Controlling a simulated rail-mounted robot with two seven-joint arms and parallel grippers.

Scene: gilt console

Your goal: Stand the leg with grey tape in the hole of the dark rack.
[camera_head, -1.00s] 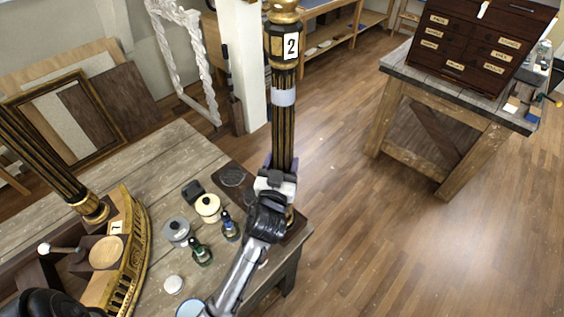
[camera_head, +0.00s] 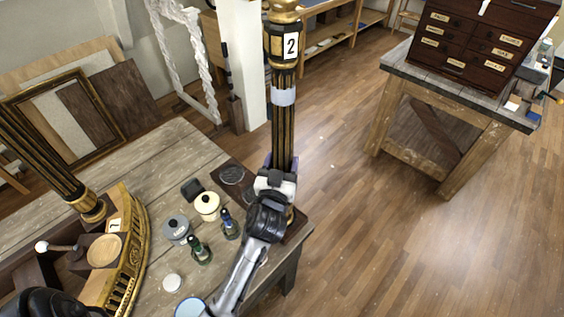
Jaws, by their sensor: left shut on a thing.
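The leg with grey tape (camera_head: 283,130) is a tall, dark fluted column with gilt rings and a "2" label. It has a pale grey band (camera_head: 283,97) and looks upright. My left gripper (camera_head: 276,181) is shut on its lower part. The dark rack (camera_head: 234,190) lies at the table's right corner, with a round dark hole or disc (camera_head: 231,174) at its far end. The leg's gilt foot shows just behind the gripper, over the near part of the rack. The gripper and arm hide whether it sits in a hole. My right gripper is out of view.
Close left of the rack stand a cream pot (camera_head: 207,205), a grey pot (camera_head: 177,229), a blue bottle (camera_head: 229,224) and a green bottle (camera_head: 200,250). A gilt curved piece (camera_head: 131,255) and another fluted leg (camera_head: 40,160) are at left. Floor is open at right.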

